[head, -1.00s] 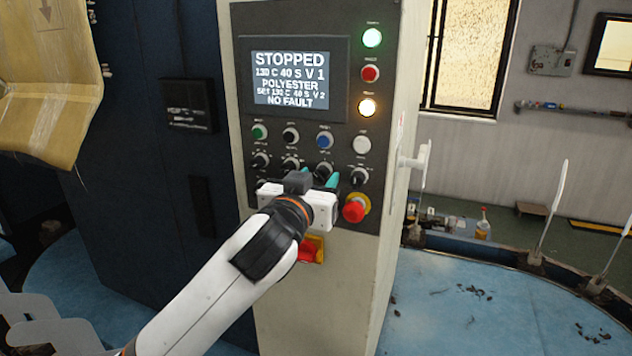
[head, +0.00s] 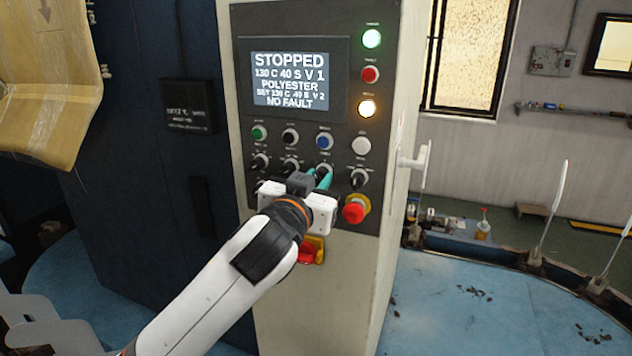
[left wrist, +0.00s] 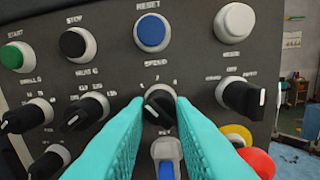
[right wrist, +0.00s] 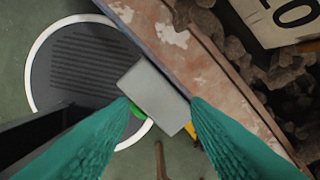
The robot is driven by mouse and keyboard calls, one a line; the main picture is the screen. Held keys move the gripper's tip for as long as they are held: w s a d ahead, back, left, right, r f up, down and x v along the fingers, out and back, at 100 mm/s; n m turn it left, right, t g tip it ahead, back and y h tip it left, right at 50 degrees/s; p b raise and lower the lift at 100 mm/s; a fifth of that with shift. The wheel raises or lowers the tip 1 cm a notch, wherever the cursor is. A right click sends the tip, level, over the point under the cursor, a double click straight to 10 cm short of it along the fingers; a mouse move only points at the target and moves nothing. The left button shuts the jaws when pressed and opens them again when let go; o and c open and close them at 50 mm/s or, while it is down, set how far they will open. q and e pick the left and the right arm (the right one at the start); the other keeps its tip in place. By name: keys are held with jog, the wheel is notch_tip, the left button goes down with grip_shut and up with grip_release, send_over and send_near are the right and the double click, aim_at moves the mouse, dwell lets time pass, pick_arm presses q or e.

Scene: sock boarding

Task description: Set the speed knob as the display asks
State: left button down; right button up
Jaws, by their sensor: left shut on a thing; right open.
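The display (head: 290,80) reads STOPPED, 130 C 40 S V 1, POLYESTER, SET 130 C 40 S V 2, NO FAULT. The speed knob (left wrist: 160,105) is black with a white pointer line and sits under the SPEED label in the left wrist view. In the head view the knob (head: 324,170) shows just above my left gripper (head: 322,180). My left gripper (left wrist: 158,108) has its teal fingers on both sides of the knob, shut on it. My right gripper (right wrist: 160,101) is open, away from the panel.
Other knobs (left wrist: 86,112) and the mode knob (left wrist: 241,96) flank the speed knob closely. A red emergency button (head: 354,212) is at lower right, and a red and yellow switch (head: 311,250) is below. A grey block (right wrist: 153,95) appears between the right fingers; contact is unclear.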

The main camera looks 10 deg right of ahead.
pick_arm(q)
jog(key=m, duration=0.4)
pick_arm(e)
jog(key=shift+r, duration=0.1)
pick_arm(q)
jog(key=shift+f+m+p, duration=0.1)
jog(key=shift+m+p, duration=0.2)
jog(key=shift+m, duration=1.3)
pick_arm(e)
jog(key=shift+r, duration=0.2)
pick_arm(q)
jog(key=c, duration=1.3)
grip_release()
jog(key=shift+o, duration=0.2)
jog(key=shift+a, duration=0.1)
pick_arm(e)
jog(key=shift+r+p, duration=0.8)
pick_arm(q)
jog(key=v, duration=1.2)
jog(key=shift+f, duration=0.15)
